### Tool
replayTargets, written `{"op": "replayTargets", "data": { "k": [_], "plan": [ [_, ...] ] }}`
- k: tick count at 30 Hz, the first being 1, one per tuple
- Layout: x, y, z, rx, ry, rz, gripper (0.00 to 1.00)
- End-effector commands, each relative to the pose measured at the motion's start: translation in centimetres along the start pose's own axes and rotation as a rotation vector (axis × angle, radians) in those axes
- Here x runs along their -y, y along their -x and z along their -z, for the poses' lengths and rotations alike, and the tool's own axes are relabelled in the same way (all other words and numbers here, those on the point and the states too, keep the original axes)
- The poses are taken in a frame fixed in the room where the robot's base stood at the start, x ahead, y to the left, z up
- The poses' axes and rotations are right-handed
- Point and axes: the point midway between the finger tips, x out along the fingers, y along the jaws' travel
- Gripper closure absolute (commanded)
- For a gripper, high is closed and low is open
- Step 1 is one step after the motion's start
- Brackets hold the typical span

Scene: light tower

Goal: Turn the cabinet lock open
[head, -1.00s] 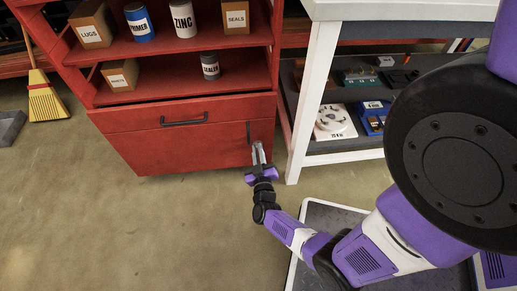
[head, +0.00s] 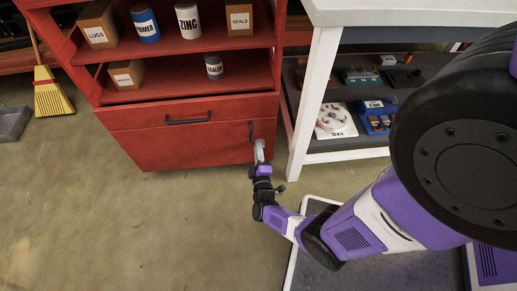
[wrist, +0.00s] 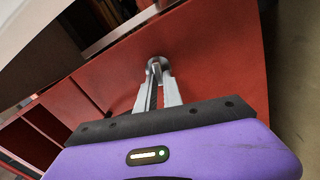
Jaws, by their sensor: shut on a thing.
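The red cabinet (head: 180,148) has a lower door front below a drawer. A vertical black handle (head: 251,130) sits near the right edge of that front. My gripper (head: 260,148) reaches the front just below this handle. In the wrist view my gripper (wrist: 157,72) has its grey fingers close together on a small round grey piece, the cabinet lock (wrist: 155,62), against the red panel. The fingers hide most of the lock. In the head view the lock is hidden behind the fingers. The door looks closed.
A drawer with a black handle (head: 188,118) is above the lower front. Open shelves above hold cans and boxes. A white-legged bench (head: 312,100) stands close on the right, with trays on its lower shelf. The floor (head: 130,220) in front is clear.

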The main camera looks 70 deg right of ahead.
Motion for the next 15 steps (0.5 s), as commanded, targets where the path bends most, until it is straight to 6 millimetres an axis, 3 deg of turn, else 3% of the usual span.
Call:
{"op": "replayTargets", "data": {
  "k": [15],
  "plan": [
    [0.32, 0.0, 0.0, -0.001, 0.253, 0.002, 1.0]
  ]
}}
